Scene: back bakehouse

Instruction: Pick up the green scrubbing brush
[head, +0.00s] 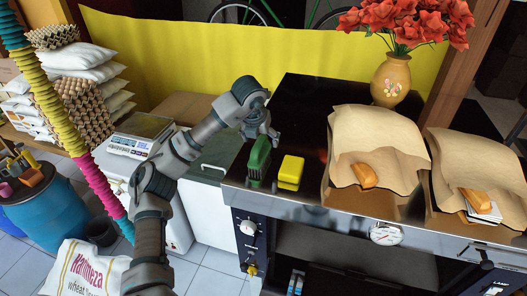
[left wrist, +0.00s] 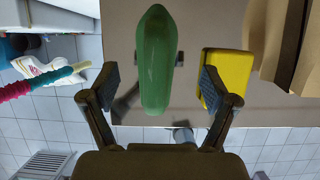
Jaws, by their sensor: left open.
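The green scrubbing brush (head: 258,160) stands near the front left corner of the dark oven top. In the left wrist view the brush (left wrist: 155,58) lies lengthwise up the picture, with its rounded green back towards the camera. My left gripper (head: 263,128) is open and empty, above and just behind the brush. In the left wrist view its two fingers (left wrist: 160,84) are spread to either side of the brush, with a gap on each side. The brush's bristles are mostly hidden. My right gripper is not in view.
A yellow block (head: 290,172) sits close to the right of the brush; in the left wrist view it (left wrist: 230,76) is beside the right finger. Paper bags with loaves (head: 375,150) and a flower vase (head: 391,80) stand further right. The oven top behind the block is clear.

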